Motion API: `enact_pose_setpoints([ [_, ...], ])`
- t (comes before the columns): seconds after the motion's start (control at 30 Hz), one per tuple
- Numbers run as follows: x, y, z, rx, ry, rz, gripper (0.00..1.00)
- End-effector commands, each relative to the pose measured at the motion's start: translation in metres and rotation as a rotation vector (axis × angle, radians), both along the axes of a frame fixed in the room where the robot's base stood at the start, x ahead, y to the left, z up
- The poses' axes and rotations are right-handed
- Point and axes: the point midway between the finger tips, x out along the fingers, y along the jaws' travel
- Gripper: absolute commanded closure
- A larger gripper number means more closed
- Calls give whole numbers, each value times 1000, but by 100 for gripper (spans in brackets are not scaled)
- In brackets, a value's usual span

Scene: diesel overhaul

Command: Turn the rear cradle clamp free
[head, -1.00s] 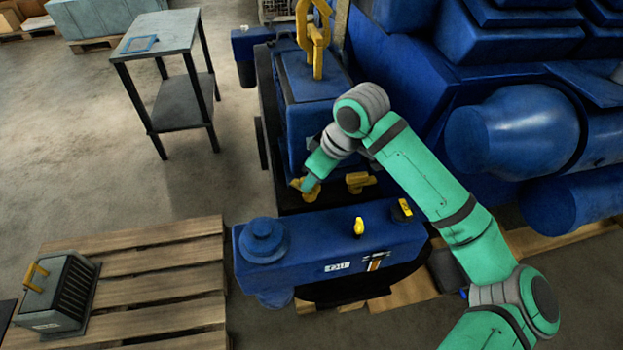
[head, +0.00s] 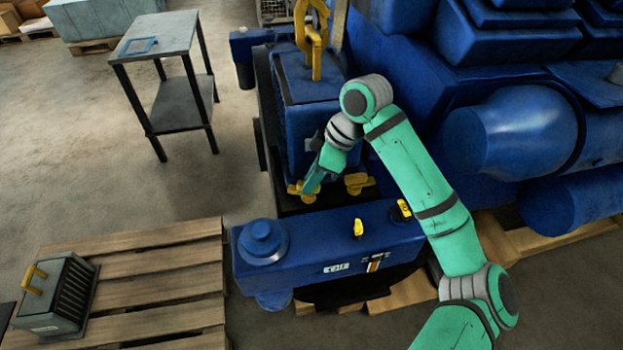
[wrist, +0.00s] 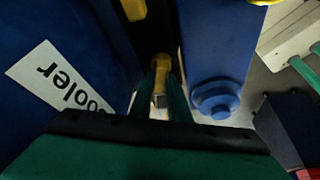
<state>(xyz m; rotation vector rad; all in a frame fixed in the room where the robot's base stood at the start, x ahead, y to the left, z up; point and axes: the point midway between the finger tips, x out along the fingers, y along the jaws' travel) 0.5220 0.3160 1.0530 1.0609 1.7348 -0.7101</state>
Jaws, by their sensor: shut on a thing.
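Two yellow cradle clamps sit at the foot of the blue cooler block (head: 312,118). My gripper (head: 311,187) is at the left clamp (head: 298,191), pointing down onto it, and partly hides it. In the wrist view my gripper (wrist: 163,98) is shut on this clamp's yellow handle (wrist: 161,66), with one finger on each side. The right clamp (head: 357,183) stands apart from my gripper. The wrist view also shows another yellow piece (wrist: 133,9) at the top edge. Which clamp is the rear one cannot be told from the pictures.
A blue housing (head: 330,245) with a round cap lies close in front of the clamps. A large blue engine (head: 510,130) fills the right. A yellow lifting handle (head: 315,40) tops the cooler. A pallet (head: 150,265) holds a grey finned unit (head: 58,292). Open floor lies left.

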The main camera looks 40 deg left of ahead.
Motion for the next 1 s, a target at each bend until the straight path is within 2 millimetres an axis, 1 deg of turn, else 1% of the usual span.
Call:
enact_pose_setpoints([
  [0.2,0,0,1,2,-1,-2,100],
  [0.23,0,0,1,2,-1,-2,80],
  [0.3,0,0,1,2,-1,-2,66],
  [0.57,0,0,1,1,0,-1,66],
  [0.67,1,-1,4,2,-1,-2,66],
  [0.77,2,-4,13,1,-1,-2,66],
  [0.87,5,-9,28,2,-2,-2,66],
  [1.0,10,-19,53,1,-2,-2,66],
])
